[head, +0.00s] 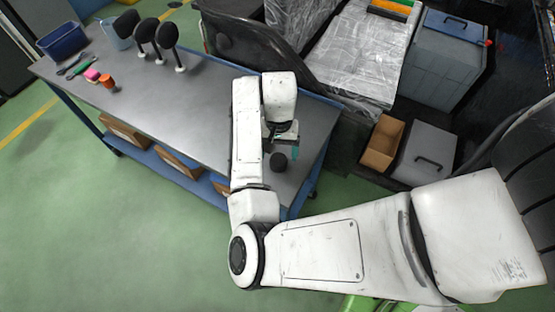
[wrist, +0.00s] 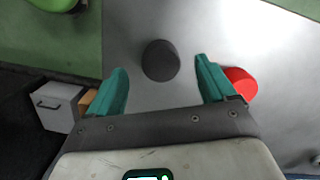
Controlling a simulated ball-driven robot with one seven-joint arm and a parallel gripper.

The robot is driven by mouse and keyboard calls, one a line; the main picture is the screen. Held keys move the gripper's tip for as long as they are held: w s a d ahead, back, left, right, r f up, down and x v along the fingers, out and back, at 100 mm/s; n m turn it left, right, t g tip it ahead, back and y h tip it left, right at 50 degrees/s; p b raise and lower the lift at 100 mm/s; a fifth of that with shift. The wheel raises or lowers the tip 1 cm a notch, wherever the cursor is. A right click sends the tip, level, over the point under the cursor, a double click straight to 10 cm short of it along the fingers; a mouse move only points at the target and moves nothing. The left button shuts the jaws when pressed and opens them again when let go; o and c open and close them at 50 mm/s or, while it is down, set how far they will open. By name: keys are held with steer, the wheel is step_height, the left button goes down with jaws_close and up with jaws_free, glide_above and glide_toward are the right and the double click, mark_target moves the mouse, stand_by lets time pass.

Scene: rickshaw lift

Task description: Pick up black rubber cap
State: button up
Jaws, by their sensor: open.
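The black rubber cap (head: 278,163) is a short dark cylinder on the grey metal table top, near the table's right end. In the wrist view the cap (wrist: 161,60) shows between and slightly beyond my two teal fingertips. My gripper (wrist: 162,68) is open and empty, with clear space between the cap and each finger. In the head view my gripper (head: 284,145) is beside the cap, partly hidden by my arm. I cannot tell its exact height above the table.
A red round object (wrist: 240,84) lies just beside the right finger in the wrist view. The metal table (head: 180,95) carries black mallet-like objects (head: 145,32), a blue bin (head: 62,40) and an orange cup (head: 107,81) at its far left. A grey box (head: 428,155) stands off the right end.

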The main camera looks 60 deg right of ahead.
mark_target(278, 159)
steer(key=shift+f+p, duration=0.3)
steer(key=shift+f, duration=2)
steer(key=shift+c, duration=0.5)
steer(key=c, duration=1)
steer(key=shift+r, duration=0.1)
